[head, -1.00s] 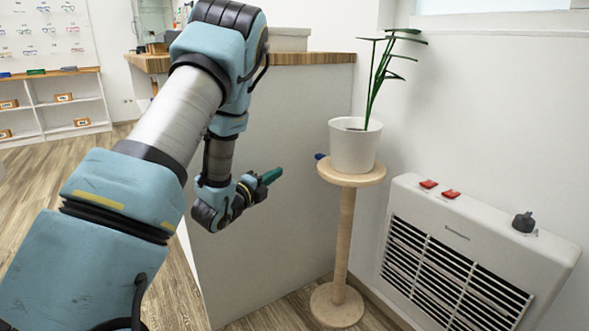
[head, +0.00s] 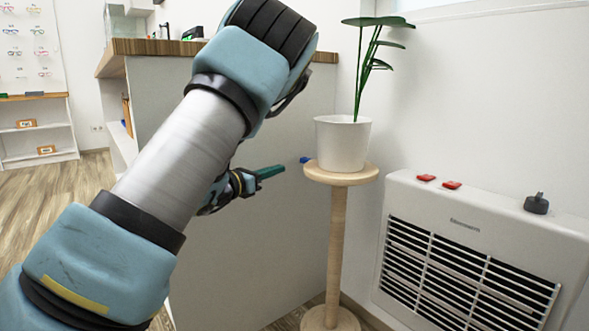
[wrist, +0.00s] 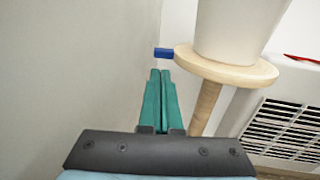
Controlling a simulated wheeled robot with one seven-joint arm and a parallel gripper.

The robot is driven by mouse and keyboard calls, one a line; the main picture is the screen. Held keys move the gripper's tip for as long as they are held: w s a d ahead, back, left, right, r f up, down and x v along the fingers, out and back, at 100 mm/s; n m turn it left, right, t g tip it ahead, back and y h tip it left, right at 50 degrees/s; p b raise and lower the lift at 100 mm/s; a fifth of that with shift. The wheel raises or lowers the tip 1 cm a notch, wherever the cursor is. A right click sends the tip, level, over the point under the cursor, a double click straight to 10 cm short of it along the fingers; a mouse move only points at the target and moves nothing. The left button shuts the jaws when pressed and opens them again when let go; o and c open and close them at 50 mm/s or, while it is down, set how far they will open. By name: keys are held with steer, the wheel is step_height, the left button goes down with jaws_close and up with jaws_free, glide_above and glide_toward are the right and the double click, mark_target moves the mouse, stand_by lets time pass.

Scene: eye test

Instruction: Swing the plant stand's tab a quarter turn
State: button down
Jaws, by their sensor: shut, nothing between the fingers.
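The plant stand (head: 338,225) is pale wood with a round top, a thin post and a round foot. A small blue tab (head: 305,160) sticks out from the left side of its top; it also shows in the wrist view (wrist: 164,53). A white pot (head: 342,143) with a green plant stands on the top. My gripper (head: 283,169) has green fingers, shut and empty, a little left of the tab in the head view. In the wrist view the fingertips (wrist: 160,72) lie just below the tab, seemingly apart from it.
A white heater (head: 470,245) with red switches and a dark knob stands to the right of the stand. A grey counter side (head: 250,240) rises close behind and left of my gripper. Wooden floor lies open at the far left.

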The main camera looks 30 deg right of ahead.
mark_target(301, 161)
steer(key=b+x, duration=0.2)
steer(key=x, duration=0.6)
steer(key=shift+w, duration=0.1)
steer(key=shift+w+d+f+b, duration=0.1)
steer(key=shift+w+d+b, duration=0.25)
steer(key=shift+d, duration=0.1)
steer(key=shift+a, duration=0.1)
